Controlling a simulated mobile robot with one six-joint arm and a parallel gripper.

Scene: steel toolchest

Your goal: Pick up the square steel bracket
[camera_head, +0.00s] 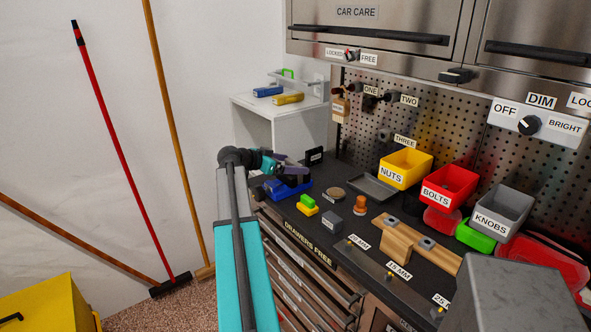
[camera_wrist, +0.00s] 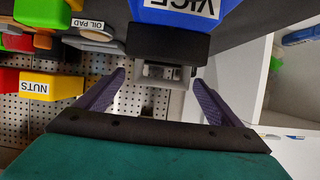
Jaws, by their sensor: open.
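A small grey, squarish metal piece (camera_wrist: 176,76), which looks like the square steel bracket, sits against the dark jaw of the blue vice (camera_wrist: 178,12) in the wrist view. Its lower part ends in front of the pegboard. My gripper (camera_wrist: 160,79) is open, with one purple finger on each side of the piece and a visible gap to both. In the head view my gripper (camera_head: 287,168) is over the blue vice (camera_head: 283,190) at the far left end of the bench. There the arm and fingers hide the bracket.
A white shelf unit (camera_head: 281,121) stands close behind the vice. The yellow NUTS bin (camera_head: 405,167), red BOLTS bin (camera_head: 449,187) and grey KNOBS bin (camera_head: 501,210) line the pegboard. A grey tray (camera_head: 373,187) and small blocks lie on the black bench top.

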